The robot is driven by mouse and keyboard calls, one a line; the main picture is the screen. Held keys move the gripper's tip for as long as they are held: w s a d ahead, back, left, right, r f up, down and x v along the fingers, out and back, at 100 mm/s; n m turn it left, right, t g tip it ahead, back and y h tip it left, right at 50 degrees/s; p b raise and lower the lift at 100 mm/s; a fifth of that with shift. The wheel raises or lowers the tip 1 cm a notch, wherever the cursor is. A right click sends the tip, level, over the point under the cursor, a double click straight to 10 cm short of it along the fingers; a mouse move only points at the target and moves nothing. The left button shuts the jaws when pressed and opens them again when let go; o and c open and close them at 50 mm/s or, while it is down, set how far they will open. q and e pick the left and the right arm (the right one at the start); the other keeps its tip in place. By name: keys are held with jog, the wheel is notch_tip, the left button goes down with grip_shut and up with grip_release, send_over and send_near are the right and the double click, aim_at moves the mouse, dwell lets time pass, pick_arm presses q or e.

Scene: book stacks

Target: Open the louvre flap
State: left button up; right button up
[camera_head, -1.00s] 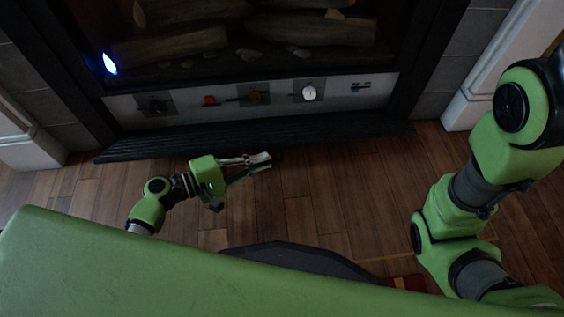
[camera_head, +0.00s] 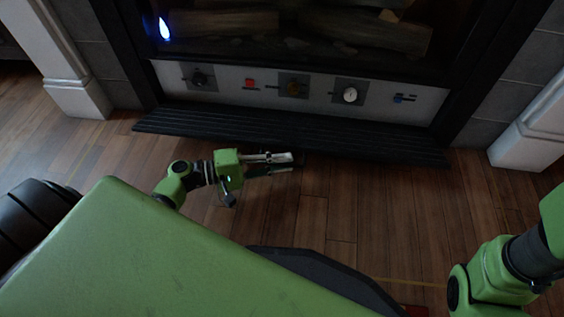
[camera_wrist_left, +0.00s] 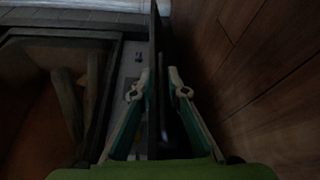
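The louvre flap (camera_head: 215,122) is a long, dark slatted panel along the foot of the fireplace. It lies folded down and outward, with the control strip above it uncovered. My left gripper (camera_head: 291,164) is at the flap's front edge near its middle, with its two fingers apart. In the left wrist view, the flap (camera_wrist_left: 156,35) shows nearly edge-on as a dark upright strip, in line with the gap between the fingertips of my left gripper (camera_wrist_left: 161,82). Whether a finger touches it, I cannot tell. My right arm shows at the lower right, but its gripper is out of view.
A pale control strip (camera_head: 225,86) carries a red switch (camera_head: 250,84), a white dial (camera_head: 350,95) and other knobs. Logs (camera_head: 365,32) and a blue flame (camera_head: 165,29) are above. White pillars (camera_head: 72,75) flank the fireplace. The wooden floor (camera_head: 390,205) in front is clear.

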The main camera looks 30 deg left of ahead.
dwell(0.3)
pick_arm(q)
jog(key=v, duration=1.2)
